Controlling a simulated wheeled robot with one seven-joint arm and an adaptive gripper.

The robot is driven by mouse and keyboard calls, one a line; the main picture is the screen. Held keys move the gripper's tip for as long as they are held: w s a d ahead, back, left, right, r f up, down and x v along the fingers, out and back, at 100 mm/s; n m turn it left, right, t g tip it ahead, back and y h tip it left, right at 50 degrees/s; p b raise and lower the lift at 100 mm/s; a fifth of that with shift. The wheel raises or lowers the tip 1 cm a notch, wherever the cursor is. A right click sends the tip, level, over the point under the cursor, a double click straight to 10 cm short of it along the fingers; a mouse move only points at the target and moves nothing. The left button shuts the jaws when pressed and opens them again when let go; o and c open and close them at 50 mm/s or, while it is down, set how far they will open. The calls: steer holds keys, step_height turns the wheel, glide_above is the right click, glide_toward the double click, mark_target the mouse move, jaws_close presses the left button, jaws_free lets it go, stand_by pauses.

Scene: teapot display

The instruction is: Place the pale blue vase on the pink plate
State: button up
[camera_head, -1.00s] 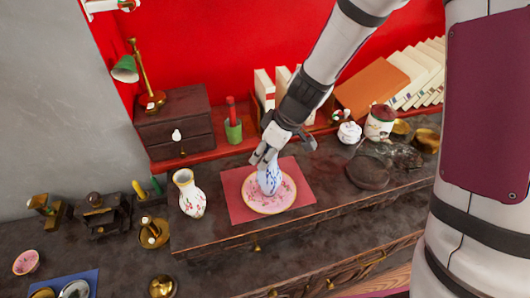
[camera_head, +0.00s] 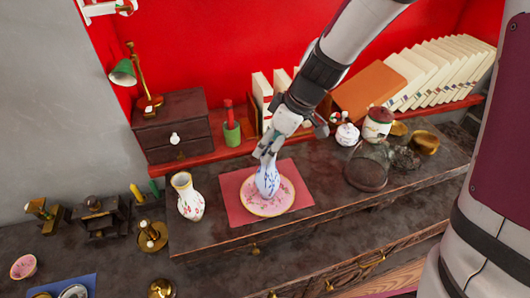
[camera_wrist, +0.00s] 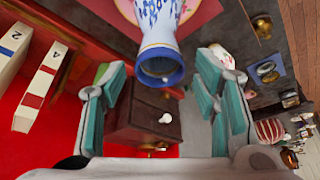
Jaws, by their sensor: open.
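The pale blue vase (camera_head: 267,181) with blue markings stands upright on the pink plate (camera_head: 282,203) in the head view. The plate lies on a red mat (camera_head: 234,202). My gripper (camera_head: 268,150) is just above the vase's top in the head view. In the wrist view the vase's blue rim and neck (camera_wrist: 160,62) show near my gripper (camera_wrist: 162,88), whose teal-padded fingers are spread to either side with gaps. In the wrist view a small pink part of the plate (camera_wrist: 190,8) shows behind the vase.
A flowered white vase (camera_head: 187,197) stands left of the mat. A glass dome (camera_head: 367,168) and a lidded jar (camera_head: 378,124) stand to the right. The counter's front strip is fairly clear.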

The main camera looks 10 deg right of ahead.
steer(key=s+d+r+m+t+h, duration=0.1)
steer(key=s+d+r+m, duration=0.2)
steer(key=r, duration=0.4)
steer(key=s+d+r+m, duration=0.1)
steer(key=s+d+r, duration=0.2)
steer(key=s+r, duration=0.35)
steer(key=s+d+r+m+t+h, duration=0.1)
steer(key=s+d+r+m, duration=0.1)
steer(key=s, duration=0.3)
steer(key=s+d+r+m+t+h, duration=0.1)
steer(key=s+d+r+m+h, duration=0.1)
steer(key=s+d+r+m, duration=0.1)
steer(key=s+d+m, duration=0.1)
steer(key=s+m, duration=0.1)
steer(key=s, duration=0.1)
